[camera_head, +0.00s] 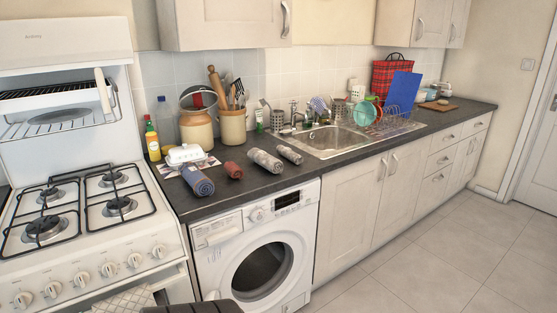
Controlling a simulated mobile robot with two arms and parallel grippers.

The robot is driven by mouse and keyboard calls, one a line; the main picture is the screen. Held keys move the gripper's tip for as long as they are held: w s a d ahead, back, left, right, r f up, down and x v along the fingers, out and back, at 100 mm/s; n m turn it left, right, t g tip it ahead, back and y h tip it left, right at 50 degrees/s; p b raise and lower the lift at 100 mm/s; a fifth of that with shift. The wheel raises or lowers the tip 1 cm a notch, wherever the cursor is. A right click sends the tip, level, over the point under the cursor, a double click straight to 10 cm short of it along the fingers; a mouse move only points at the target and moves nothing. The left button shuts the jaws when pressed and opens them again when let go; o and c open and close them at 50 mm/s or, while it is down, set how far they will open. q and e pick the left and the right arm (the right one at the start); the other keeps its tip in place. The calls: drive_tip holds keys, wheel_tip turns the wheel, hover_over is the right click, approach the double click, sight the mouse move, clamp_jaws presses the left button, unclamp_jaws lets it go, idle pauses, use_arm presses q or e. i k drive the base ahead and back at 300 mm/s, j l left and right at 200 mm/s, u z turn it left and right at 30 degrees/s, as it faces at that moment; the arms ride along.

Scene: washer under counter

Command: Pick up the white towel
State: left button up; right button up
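Several rolled towels lie on the dark counter above the washing machine. A pale grey-white roll (265,160) lies right of the small red roll (233,170). A second pale roll (289,154) lies just to its right, nearer the sink. I cannot tell for sure which of the two pale rolls is the white towel. A blue roll (197,180) lies at the left, near the counter's front edge. Neither gripper is clearly in view, and nothing is seen touching the towels.
The counter (262,184) has a sink (335,140) on the right and a gas stove (82,215) on the left. A white butter dish (186,154), jars and bottles stand behind the towels. The washing machine (258,250) is below. Open floor (440,260) lies at right.

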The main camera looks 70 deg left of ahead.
sight(273, 165)
drive_tip(key=i+u, duration=0.9)
drive_tip(key=i+l+u, duration=0.25)
drive_tip(key=u, duration=0.2)
drive_tip(key=i, duration=0.1)
